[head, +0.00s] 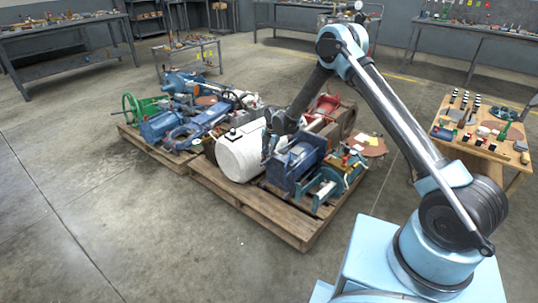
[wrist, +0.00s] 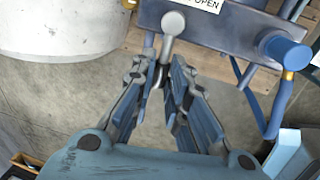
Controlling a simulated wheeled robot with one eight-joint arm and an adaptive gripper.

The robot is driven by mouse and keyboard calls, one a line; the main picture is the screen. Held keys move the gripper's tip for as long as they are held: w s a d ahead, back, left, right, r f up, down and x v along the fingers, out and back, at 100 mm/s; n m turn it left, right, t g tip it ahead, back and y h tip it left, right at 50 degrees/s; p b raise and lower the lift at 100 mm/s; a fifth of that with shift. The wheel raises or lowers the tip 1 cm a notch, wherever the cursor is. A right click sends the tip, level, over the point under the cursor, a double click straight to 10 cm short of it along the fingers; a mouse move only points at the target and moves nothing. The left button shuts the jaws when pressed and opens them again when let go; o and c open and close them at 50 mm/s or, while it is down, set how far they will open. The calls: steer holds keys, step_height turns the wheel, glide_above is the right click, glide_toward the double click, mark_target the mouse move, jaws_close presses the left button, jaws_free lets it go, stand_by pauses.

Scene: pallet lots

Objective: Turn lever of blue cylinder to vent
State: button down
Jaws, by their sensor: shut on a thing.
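The blue cylinder (head: 297,163) lies on the front pallet, beside a white drum; the wrist view shows part of its blue-grey body (wrist: 225,28). A grey lever (wrist: 170,40) with a round end stands out from that body, beneath a white label (wrist: 205,3) on which "OPEN" can be read. My gripper (wrist: 163,75) has its two fingers on either side of the lever's lower part and is shut on it. In the head view my gripper (head: 270,145) is between the white drum and the blue cylinder, and the lever is hidden there.
The white drum (head: 240,153) is close on the left. A teal frame (head: 325,187) stands to the right on the wooden pallet (head: 298,232). Several machine parts crowd the pallets behind. A tool table (head: 478,147) is at the right. The concrete floor at front left is clear.

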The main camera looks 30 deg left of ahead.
steer(key=shift+w, duration=0.2)
steer(key=c, duration=1.6)
jaws_free()
steer(key=shift+o, duration=0.2)
steer(key=shift+s, duration=0.1)
step_height(320, 180, up, 12)
steer(key=d, duration=0.2)
steer(key=shift+s+f, duration=0.15)
steer(key=shift+s, duration=0.05)
steer(key=shift+d, duration=0.15)
